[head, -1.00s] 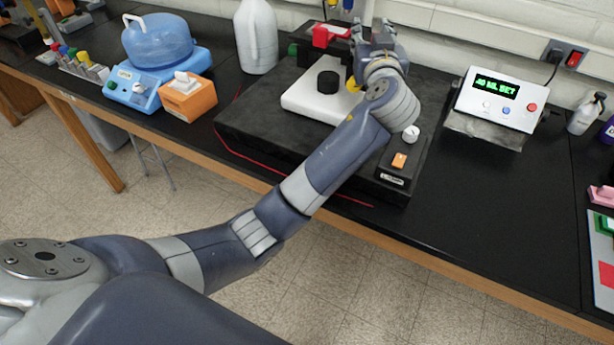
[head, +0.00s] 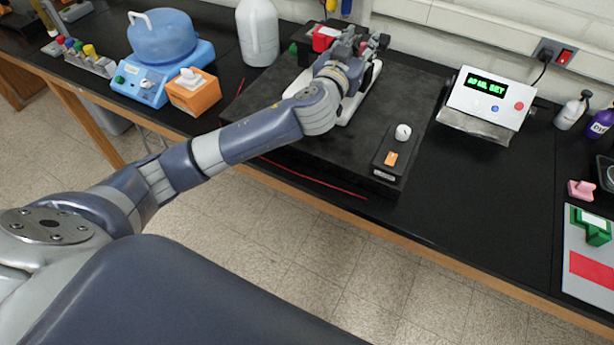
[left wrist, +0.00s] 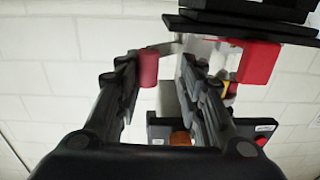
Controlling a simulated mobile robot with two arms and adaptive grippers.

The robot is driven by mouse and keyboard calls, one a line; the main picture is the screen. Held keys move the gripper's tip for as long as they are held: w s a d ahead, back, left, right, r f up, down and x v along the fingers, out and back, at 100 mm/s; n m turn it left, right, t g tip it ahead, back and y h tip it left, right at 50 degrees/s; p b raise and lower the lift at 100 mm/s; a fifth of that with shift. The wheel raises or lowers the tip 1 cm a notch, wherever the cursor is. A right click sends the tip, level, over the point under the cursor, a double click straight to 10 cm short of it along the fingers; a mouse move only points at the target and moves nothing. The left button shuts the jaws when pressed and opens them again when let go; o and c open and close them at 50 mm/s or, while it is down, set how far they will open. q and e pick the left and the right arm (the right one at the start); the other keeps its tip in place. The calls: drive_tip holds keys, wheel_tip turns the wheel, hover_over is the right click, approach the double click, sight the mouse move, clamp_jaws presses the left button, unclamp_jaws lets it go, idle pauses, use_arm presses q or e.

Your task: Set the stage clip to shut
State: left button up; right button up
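My left gripper (head: 366,42) is over the back of the black-based instrument (head: 270,115), beside a red block (head: 325,38). In the left wrist view the two fingers of the gripper (left wrist: 160,66) are apart. A red rounded piece (left wrist: 148,68) shows between them, close to the left finger, with a thin grey strip near its top. I cannot tell whether it touches the finger. This may be the stage clip; its setting cannot be made out. The red block (left wrist: 258,62) is right of the fingers. The gripper and forearm hide much of the white stage (head: 358,98). My right gripper is not in view.
The base carries a white knob (head: 403,132) and an orange switch (head: 391,158). A display box (head: 488,100) stands to the right. An orange box (head: 193,92), a blue-domed device (head: 160,45) and a white jug (head: 258,30) stand left. Bench between base and display is clear.

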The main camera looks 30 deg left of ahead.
use_arm(q)
drive_tip(key=s+a+m+h+b, duration=0.1)
drive_tip(key=s+h+b, duration=0.15)
drive_tip(key=s, duration=0.85)
drive_tip(key=s+f+g+y, duration=0.1)
drive_tip(key=s+f+g, duration=0.2)
drive_tip(key=s+f, duration=0.3)
drive_tip(key=s+f+g+y, duration=0.2)
drive_tip(key=s+f+g, duration=0.2)
drive_tip(key=f, duration=1.3)
drive_tip(key=shift+s+f+g+b, duration=0.3)
drive_tip(key=shift+s+b, duration=0.05)
drive_tip(key=shift+s, duration=0.55)
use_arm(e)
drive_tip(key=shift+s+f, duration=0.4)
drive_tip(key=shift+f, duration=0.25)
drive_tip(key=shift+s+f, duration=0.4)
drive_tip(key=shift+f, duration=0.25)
use_arm(q)
drive_tip(key=shift+a, duration=0.1)
